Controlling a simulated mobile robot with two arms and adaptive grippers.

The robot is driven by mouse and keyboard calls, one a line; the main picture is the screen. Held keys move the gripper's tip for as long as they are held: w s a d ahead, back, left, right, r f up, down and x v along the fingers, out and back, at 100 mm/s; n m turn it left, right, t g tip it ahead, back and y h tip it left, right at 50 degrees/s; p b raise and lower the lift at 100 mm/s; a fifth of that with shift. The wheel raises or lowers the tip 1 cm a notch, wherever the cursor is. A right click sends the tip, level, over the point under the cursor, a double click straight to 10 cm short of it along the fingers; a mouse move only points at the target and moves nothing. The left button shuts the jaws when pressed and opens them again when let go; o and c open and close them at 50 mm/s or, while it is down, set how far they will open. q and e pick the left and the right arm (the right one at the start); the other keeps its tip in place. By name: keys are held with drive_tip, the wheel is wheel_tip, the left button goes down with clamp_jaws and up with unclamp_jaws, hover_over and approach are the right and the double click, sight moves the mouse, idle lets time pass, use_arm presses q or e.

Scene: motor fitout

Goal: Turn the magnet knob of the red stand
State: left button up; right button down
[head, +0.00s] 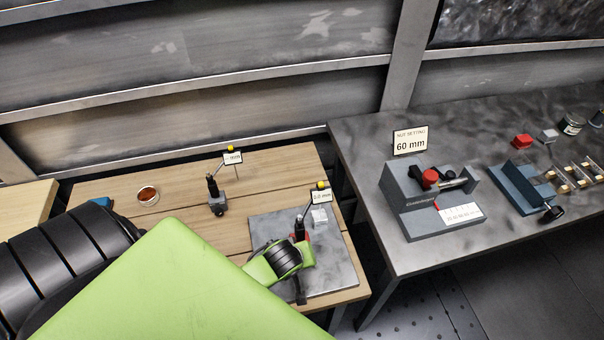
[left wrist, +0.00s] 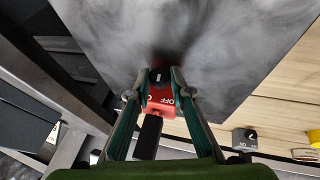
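The red stand (head: 306,237) is on a grey plate (head: 334,262) on the wooden bench, with a black post and a "2.0 mm" sign above it. My left gripper (head: 297,250) is down at this stand and hides most of its base. In the left wrist view, the red base (left wrist: 160,103) with "OFF" lettering shows between the two fingers of my left gripper (left wrist: 159,76). A black upright part (left wrist: 148,137) of the stand also shows between them. My right gripper is not in view.
A grey stand (head: 217,202) with its own sign and a small bowl (head: 148,196) are farther left on the bench. A grey table (head: 365,142) at right carries a "60 mm" fixture (head: 414,215), a blue vise (head: 517,190) and small parts.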

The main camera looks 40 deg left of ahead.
use_arm(q)
clamp_jaws()
drive_tip(key=shift+w+d+m+g+y, duration=0.15)
drive_tip(key=shift+g+y, duration=0.3)
drive_tip(key=shift+g, duration=0.1)
drive_tip(key=shift+w+d+m+g+y, duration=0.15)
drive_tip(key=shift+g+y, duration=0.3)
drive_tip(key=shift+g, duration=0.1)
drive_tip(key=shift+w+d+m+g+y, duration=0.15)
drive_tip(key=shift+m+g+y, duration=0.15)
drive_tip(key=shift+g+y, duration=0.75)
drive_tip(key=shift+w+g+y, duration=0.1)
drive_tip(key=shift+g+y, duration=0.65)
drive_tip(key=shift+m, duration=0.3)
drive_tip(key=shift+f, duration=0.1)
drive_tip(key=o, duration=1)
unclamp_jaws()
